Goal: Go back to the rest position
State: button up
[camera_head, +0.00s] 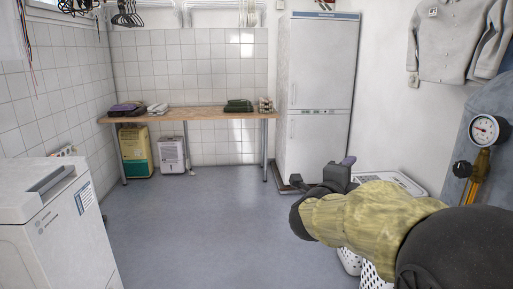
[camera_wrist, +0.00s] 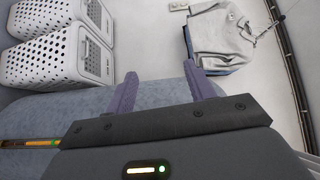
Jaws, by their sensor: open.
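My gripper (camera_wrist: 160,90) shows in the wrist view with its two purple fingers spread apart and nothing between them. In the head view my gripper (camera_head: 347,162) is at the end of my arm, which reaches in from the lower right. There it hangs in front of the white laundry baskets and the foot of the fridge, partly hidden by my own wrist. My arm covers part of the baskets.
White laundry baskets (camera_wrist: 45,48) stand close by. A blue-grey tank with a gauge (camera_head: 486,130) and hanging clothes (camera_head: 455,45) are at right. A fridge (camera_head: 320,95) and wooden table (camera_head: 200,113) stand behind. A white machine (camera_head: 55,225) is at left. The middle floor is clear.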

jog(key=s+a+f+n+g+y, duration=0.1)
jog(key=s+a+f+n+y, duration=0.1)
jog(key=a+f+n+y, duration=0.4)
jog(key=s+a+f+n+g+y, duration=0.2)
jog(key=f+n+y, duration=0.2)
jog(key=f+n, duration=0.55)
jog(key=s+d+f+n+g+y, duration=0.1)
jog(key=s+f+n+g, duration=0.4)
jog(key=s, duration=0.4)
jog(key=s+f+n+g, duration=0.4)
jog(key=s+f, duration=0.4)
jog(key=s, duration=0.1)
jog(key=w+p+v, duration=0.3)
jog(key=p+v, duration=1.3)
jog(key=p, duration=0.1)
jog(key=w+r+p+v, duration=0.1)
jog(key=w+p+v, duration=0.2)
jog(key=p+v, duration=1.3)
jog(key=shift+w+d+r+p, duration=0.25)
jog(key=shift+w+r+p, duration=0.15)
jog(key=shift+r, duration=0.2)
